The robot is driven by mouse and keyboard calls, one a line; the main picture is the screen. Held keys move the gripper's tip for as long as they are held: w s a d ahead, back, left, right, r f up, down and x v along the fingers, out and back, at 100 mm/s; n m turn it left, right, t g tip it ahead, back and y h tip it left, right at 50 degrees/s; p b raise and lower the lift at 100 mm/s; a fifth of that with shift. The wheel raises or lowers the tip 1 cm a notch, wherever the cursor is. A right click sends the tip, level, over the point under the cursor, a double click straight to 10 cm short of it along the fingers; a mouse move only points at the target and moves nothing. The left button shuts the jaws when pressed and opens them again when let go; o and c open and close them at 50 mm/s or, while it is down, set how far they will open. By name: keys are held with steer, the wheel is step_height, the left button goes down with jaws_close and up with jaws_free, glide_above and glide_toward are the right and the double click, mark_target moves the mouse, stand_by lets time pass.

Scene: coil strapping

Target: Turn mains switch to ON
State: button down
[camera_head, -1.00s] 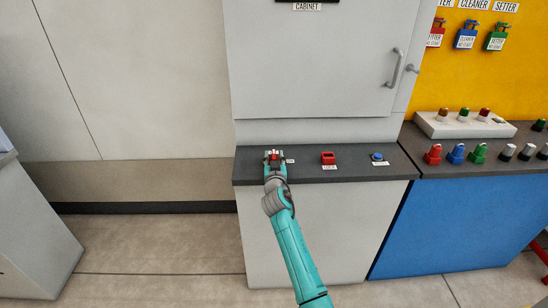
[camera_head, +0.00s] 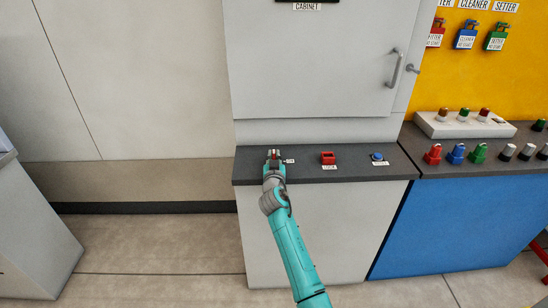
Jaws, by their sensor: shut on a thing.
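My gripper (camera_head: 273,155) is at the left end of the dark counter top (camera_head: 345,172), below the grey cabinet. It is shut on a small red part, which I take to be the mains switch (camera_head: 274,153). The fingers and wrist hide most of this switch, and I cannot read its position. A small white label (camera_head: 290,161) shows just right of the fingers.
A red block (camera_head: 328,157) and a blue button (camera_head: 377,157) stand to the right on the same counter. A grey cabinet door with a handle (camera_head: 394,68) rises behind. Padlocks (camera_head: 466,37) hang on a yellow board, with coloured knobs (camera_head: 456,153) below.

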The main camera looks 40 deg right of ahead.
steer(key=shift+w+a+m+g+h, duration=0.1)
steer(key=shift+m+g+h, duration=0.2)
steer(key=shift+h, duration=0.1)
steer(key=shift+w+a+m+g+h, duration=0.1)
steer(key=shift+w+m+g+h, duration=0.05)
steer(key=shift+m+g+h, duration=2.15)
steer(key=shift+m+g, duration=0.1)
steer(key=shift+g, duration=0.5)
steer(key=c, duration=1.1)
jaws_free()
steer(key=shift+c, duration=0.2)
